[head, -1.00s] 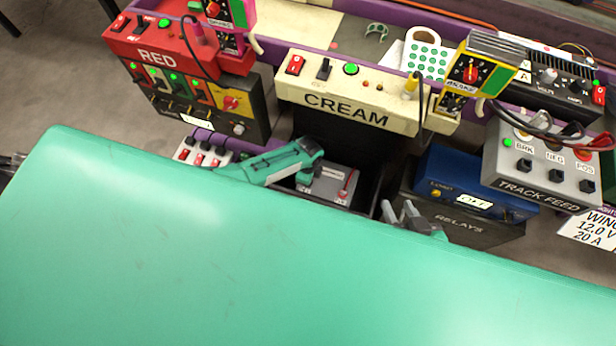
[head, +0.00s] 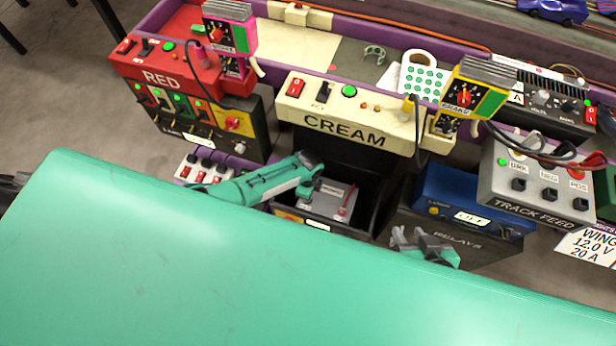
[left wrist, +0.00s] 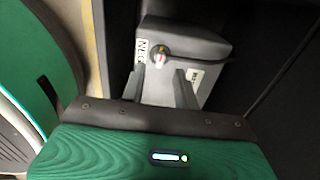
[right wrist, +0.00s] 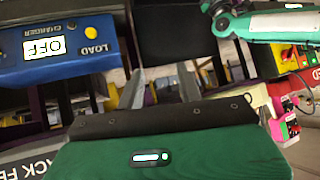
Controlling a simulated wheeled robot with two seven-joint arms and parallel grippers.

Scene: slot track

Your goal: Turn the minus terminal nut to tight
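The grey battery (head: 330,198) sits in a dark open bin under the CREAM box. In the left wrist view its top (left wrist: 190,45) carries a NEG label (left wrist: 141,50). Beside that label is the minus terminal nut (left wrist: 160,58), dark with a small white, red and orange marking. My left gripper (left wrist: 160,72) is open, its fingers either side of the line to the nut. I see no contact with the nut; the exact gap is unclear. In the head view the left fingertips are hard to make out. My right gripper (head: 412,240) is open and empty, right of the bin.
The CREAM box (head: 345,128) overhangs the bin. The blue charger (head: 465,200) and RELAYS box stand to the right, close to my right gripper. The RED box (head: 165,80) and a small switch panel (head: 203,168) are to the left. A red lead (head: 348,200) lies on the battery.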

